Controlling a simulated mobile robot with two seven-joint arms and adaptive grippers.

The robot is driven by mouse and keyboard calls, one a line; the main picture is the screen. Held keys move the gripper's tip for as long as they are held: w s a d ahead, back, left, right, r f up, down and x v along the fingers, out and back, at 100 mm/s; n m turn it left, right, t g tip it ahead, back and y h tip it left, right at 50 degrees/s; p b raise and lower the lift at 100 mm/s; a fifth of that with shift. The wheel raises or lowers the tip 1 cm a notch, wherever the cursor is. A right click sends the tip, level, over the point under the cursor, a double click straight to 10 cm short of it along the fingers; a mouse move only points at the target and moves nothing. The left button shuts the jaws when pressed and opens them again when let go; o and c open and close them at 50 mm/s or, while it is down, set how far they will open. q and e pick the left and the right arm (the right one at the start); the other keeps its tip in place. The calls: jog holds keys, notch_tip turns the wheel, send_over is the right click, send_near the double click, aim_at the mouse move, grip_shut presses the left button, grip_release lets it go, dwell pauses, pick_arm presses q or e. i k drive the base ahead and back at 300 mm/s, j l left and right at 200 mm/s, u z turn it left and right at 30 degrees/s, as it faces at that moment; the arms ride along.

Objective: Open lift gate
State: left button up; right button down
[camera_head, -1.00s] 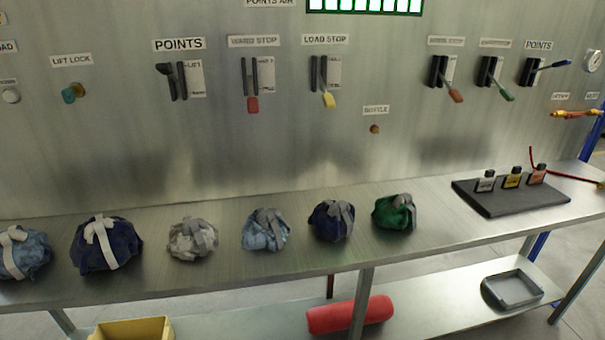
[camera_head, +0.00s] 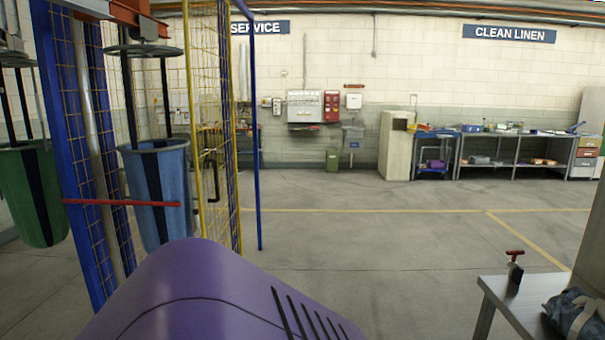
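A tall mesh panel with a yellow frame (camera_head: 236,150), which looks like the lift gate, stands left of centre in the head view. A black upright handle (camera_head: 214,181) shows on it. The panel is seen at a steep angle, and I cannot tell whether it is latched. A blue post (camera_head: 256,150) stands just right of it. To its left, a blue sling bag (camera_head: 158,195) and a green sling bag (camera_head: 33,195) hang from round frames. A red bar (camera_head: 120,203) runs level across the blue bag. Neither of my grippers is in view.
Blue mesh framing (camera_head: 62,150) stands between the hanging bags. A metal table (camera_head: 510,300) with a red-handled item (camera_head: 515,262) and a dark tied bag (camera_head: 575,315) is at lower right. The floor (camera_head: 380,240) right of the gate is clear.

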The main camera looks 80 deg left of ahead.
aim_at(184, 6)
jog(key=u, duration=3.15)
jog(key=i+l, duration=0.15)
jog(key=i, duration=0.3)
jog(key=l+z, duration=0.05)
